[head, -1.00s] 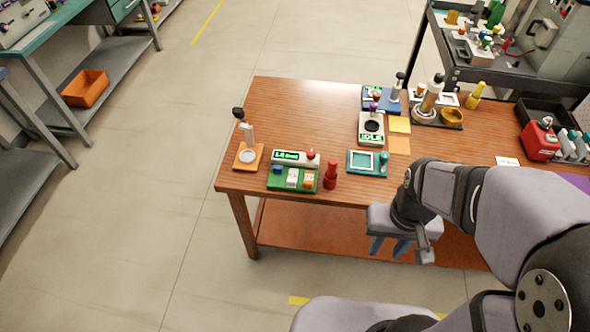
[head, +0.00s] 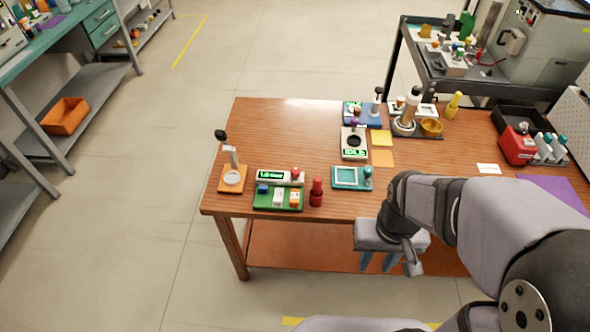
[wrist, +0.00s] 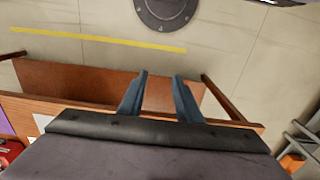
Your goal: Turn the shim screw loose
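I cannot tell which part is the shim screw; it is too small or hidden. In the head view, a green-based device (head: 268,205) near the table's front left edge carries a lit display (head: 271,176), a red knob (head: 296,174) and small blue, white and orange blocks. A red cylinder (head: 316,192) stands upright just right of it. My gripper (head: 378,266) is in front of the table's front edge, apart from these devices, pointing down. The wrist view shows its two blue-grey fingers (wrist: 162,75) spread with nothing between them.
An orange-based stand (head: 227,188), a teal-framed device (head: 342,184), a white device reading IDLE (head: 346,154) and a red box (head: 519,146) stand on the wooden table (head: 285,120). The table's lower shelf (head: 300,250) is bare. The left rear tabletop is clear.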

